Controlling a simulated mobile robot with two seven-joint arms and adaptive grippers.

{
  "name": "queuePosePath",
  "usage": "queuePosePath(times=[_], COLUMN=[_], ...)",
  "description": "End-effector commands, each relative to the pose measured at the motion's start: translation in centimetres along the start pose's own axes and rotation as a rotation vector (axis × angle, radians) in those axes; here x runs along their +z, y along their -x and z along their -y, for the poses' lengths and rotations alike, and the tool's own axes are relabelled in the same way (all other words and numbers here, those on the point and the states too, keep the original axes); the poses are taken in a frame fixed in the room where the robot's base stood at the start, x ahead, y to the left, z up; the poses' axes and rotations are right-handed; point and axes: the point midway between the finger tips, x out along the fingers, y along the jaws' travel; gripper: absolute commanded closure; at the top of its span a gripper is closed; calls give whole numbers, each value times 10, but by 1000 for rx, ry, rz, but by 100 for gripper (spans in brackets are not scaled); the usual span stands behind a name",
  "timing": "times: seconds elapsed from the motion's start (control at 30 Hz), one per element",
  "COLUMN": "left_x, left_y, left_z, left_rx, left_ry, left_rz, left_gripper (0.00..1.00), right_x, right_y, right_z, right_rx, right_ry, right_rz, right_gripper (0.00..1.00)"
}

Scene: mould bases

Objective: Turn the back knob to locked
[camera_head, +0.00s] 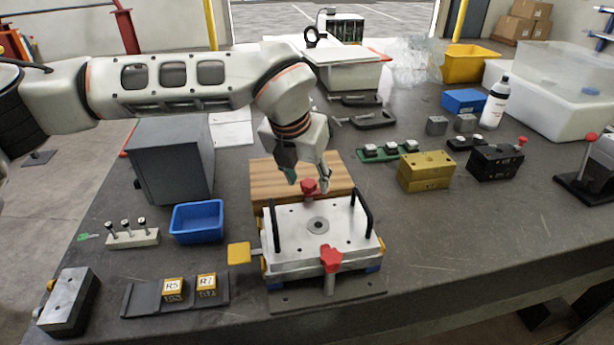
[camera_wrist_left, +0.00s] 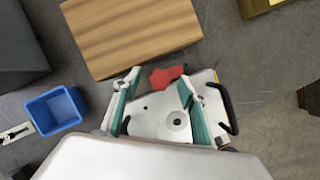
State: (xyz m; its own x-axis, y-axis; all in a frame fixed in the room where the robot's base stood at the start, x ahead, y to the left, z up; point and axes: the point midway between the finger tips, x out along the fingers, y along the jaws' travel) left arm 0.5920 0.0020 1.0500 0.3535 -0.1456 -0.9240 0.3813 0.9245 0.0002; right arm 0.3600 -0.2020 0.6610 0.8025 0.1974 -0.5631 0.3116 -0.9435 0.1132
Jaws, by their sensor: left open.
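The back knob (camera_head: 309,186) is red and stands at the far edge of the mould base's pale top plate (camera_head: 290,222). It also shows in the left wrist view (camera_wrist_left: 167,76). A second red knob (camera_head: 330,260) stands at the near edge. My left gripper (camera_head: 308,182) is open above the back knob, its fingers spread to either side of it in the head view. In the left wrist view the knob lies between the fingertips (camera_wrist_left: 158,83), nearer the right one. I cannot tell whether a finger touches it. My right gripper is in neither view.
A wooden block (camera_head: 265,178) lies behind the mould base. Black handles (camera_head: 362,212) rise from the plate's sides. A blue bin (camera_head: 197,222) and a grey box (camera_head: 170,160) stand to the left. A gold block (camera_head: 426,172) stands to the right. The bench's right front is clear.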

Motion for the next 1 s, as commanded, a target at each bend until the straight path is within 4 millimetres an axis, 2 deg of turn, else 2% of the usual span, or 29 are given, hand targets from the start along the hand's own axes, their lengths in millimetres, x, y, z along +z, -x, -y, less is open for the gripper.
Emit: queuePosePath(times=[0.13, 0.17, 0.2, 0.3, 0.67, 1.0], left_x=[0, 0, 0, 0, 0, 0], left_y=[0, 0, 0, 0, 0, 0], left_z=[0, 0, 0, 0, 0, -2], left_rx=[0, 0, 0, 0, -13, -95], left_ry=[0, 0, 0, 0, -28, -222], left_rz=[0, 0, 0, 0, -1, 1], left_gripper=[57, 63, 73, 96, 96, 96], right_x=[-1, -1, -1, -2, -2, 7], right_y=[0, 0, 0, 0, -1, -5], right_z=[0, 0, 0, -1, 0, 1], right_rx=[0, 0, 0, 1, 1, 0], right_ry=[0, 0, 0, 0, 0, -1], right_rz=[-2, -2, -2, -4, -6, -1], right_gripper=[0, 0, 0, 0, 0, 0])
